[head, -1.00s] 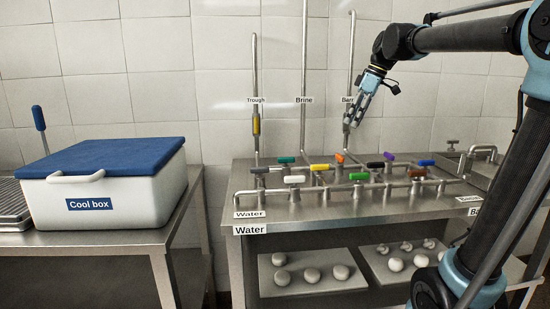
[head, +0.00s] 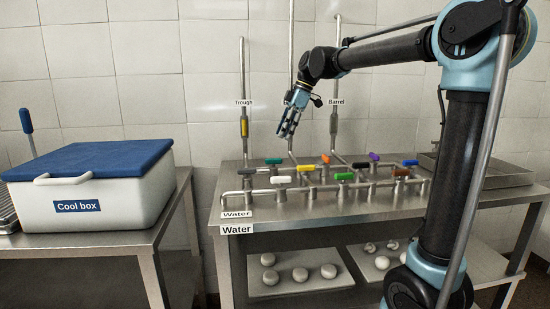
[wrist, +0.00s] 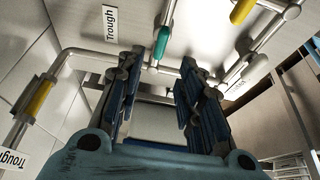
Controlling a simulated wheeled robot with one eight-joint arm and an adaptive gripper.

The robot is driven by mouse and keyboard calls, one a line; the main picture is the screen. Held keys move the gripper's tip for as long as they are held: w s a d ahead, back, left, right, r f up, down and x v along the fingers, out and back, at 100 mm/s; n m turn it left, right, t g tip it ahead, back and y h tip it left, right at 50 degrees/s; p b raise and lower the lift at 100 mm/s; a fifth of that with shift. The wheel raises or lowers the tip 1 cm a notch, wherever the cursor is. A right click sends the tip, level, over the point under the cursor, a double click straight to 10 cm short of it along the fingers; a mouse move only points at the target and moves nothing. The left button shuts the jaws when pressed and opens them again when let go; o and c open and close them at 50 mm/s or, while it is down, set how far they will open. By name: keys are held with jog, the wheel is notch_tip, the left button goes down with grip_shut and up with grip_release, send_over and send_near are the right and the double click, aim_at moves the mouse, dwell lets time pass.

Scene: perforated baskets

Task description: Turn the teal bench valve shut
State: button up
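The teal valve handle (head: 273,161) sits on the back row of pipes on the steel bench, towards its left end. In the wrist view the teal handle (wrist: 161,42) shows above and between my fingers. It appears roughly in line with the short pipe running up the picture. My gripper (head: 288,132) hangs tilted above the bench, just above and slightly right of the teal handle in the head view. The wrist view shows my gripper (wrist: 152,82) with its two fingers well apart and nothing between them. It is not touching the handle.
Several other coloured handles stand to the right. Upright pipes rise behind, one with a yellow handle (head: 244,127). The cool box (head: 100,185) stands on a separate table at left.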

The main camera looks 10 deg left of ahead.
aim_at(274, 161)
jog(key=x, duration=1)
jog(key=shift+d, duration=0.1)
grip_shut()
